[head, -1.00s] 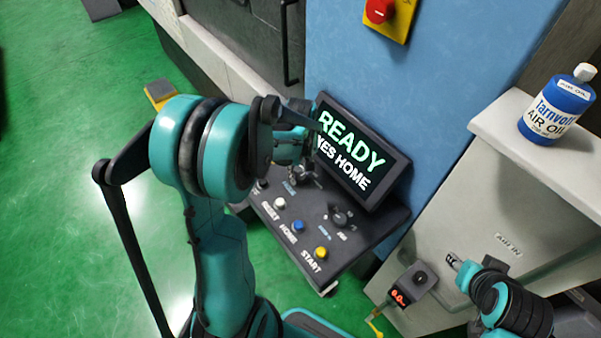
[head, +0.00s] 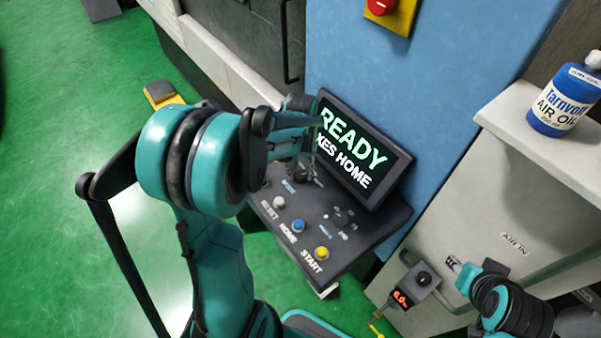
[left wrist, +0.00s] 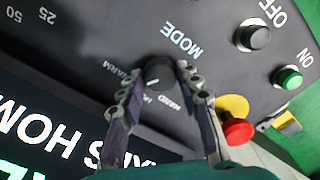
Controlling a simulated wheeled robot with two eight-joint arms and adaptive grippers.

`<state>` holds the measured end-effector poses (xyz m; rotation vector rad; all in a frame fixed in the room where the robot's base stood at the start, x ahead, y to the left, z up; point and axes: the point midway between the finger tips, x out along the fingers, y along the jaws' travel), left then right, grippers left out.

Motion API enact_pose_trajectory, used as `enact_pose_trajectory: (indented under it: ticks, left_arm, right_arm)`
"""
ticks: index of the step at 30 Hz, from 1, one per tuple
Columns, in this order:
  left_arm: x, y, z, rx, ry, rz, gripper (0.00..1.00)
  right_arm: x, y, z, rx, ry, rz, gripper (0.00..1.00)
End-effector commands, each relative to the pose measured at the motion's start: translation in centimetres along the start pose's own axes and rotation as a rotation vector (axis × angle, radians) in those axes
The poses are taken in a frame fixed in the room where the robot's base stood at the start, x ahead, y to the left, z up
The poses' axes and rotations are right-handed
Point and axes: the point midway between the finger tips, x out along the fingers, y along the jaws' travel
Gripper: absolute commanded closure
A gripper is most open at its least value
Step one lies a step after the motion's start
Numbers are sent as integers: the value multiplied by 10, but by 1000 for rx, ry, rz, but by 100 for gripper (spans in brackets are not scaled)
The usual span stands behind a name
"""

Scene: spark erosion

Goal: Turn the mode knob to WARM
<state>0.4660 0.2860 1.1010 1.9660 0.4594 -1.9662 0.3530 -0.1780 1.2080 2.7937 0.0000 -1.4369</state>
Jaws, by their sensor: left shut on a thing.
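The mode knob (left wrist: 158,74) is a small dark round knob on the sloped black control panel, with the label MODE beside it and a pale mark on its face. The label WARM is to its left in the left wrist view; I cannot tell if the mark points at it. My left gripper (left wrist: 162,78) is shut on the knob, one finger on each side. In the head view the left gripper (head: 308,165) reaches down to the panel and mostly hides the knob.
The panel (head: 318,232) also carries white, blue and yellow buttons (head: 321,253) and a second dial. Its screen (head: 360,150) reads READY. In the wrist view a red stop button (left wrist: 236,131) is close to one finger. An oil bottle (head: 563,100) stands on the right ledge.

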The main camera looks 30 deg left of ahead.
Motion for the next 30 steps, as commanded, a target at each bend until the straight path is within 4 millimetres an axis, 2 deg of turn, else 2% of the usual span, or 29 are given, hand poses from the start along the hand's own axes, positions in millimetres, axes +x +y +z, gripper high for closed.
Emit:
enact_pose_trajectory:
  ticks: [12, 29, 30]
  left_arm:
    - [0, 0, 0, 206, 1, 0, 95]
    - [0, 0, 0, 240, 0, 0, 95]
    - [0, 0, 0, 240, 0, 0, 61]
  right_arm:
    - [6, 0, 4, 0, 0, 0, 60]
    - [6, 0, 4, 0, 0, 0, 60]
    - [6, 0, 4, 0, 0, 0, 60]
